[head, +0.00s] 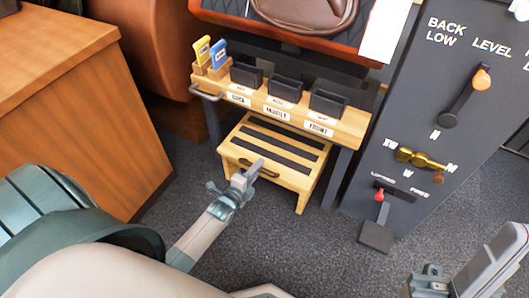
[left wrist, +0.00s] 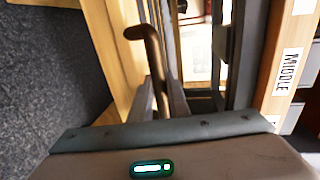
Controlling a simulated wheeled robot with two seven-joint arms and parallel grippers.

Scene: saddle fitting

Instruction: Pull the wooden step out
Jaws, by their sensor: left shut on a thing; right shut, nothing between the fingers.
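The wooden step (head: 238,157), light wood with dark grip strips on top, stands on the carpet under the front of the wooden shelf (head: 351,124). A dark curved handle (head: 268,174) is on its front face. My left gripper (head: 250,174) is at the front of the step, shut on this handle. In the left wrist view the bronze handle (left wrist: 151,48) comes up from between the fingers (left wrist: 161,105), beside pale wood of the step (left wrist: 128,48). My right gripper (head: 492,262) is shut and empty at the lower right, far from the step.
The shelf holds black bins (head: 286,89) with labels and yellow and blue tags (head: 219,54). A dark lever panel (head: 430,120) stands to the right, a wooden cabinet (head: 60,110) to the left. Carpet (head: 290,240) in front of the step is clear apart from my arm.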

